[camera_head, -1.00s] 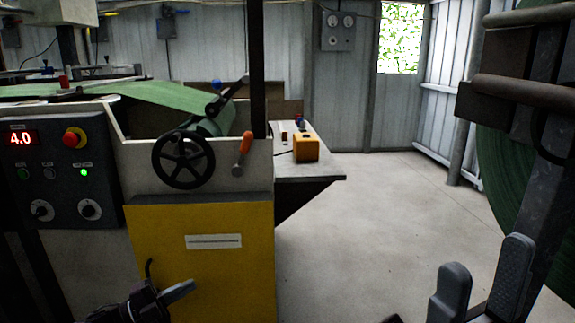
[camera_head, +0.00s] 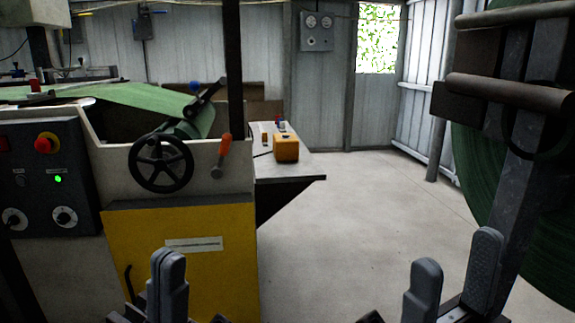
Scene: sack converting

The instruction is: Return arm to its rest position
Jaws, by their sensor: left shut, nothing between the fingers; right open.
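My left gripper (camera_head: 167,262) is at the lower left of the head view, pointing up, its two grey fingers together and empty. It appears in front of the machine's yellow panel (camera_head: 215,227). My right gripper (camera_head: 456,255) is at the lower right, also pointing up, with its two fingers apart and nothing between them. Most of both arms is below the picture edge.
The machine has a black handwheel (camera_head: 161,163), an orange-handled lever (camera_head: 221,155) and a control panel (camera_head: 45,180). An orange box (camera_head: 286,148) sits on a side table (camera_head: 290,168). A large green roll (camera_head: 470,175) on a frame stands at right. The middle floor (camera_head: 345,225) is clear.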

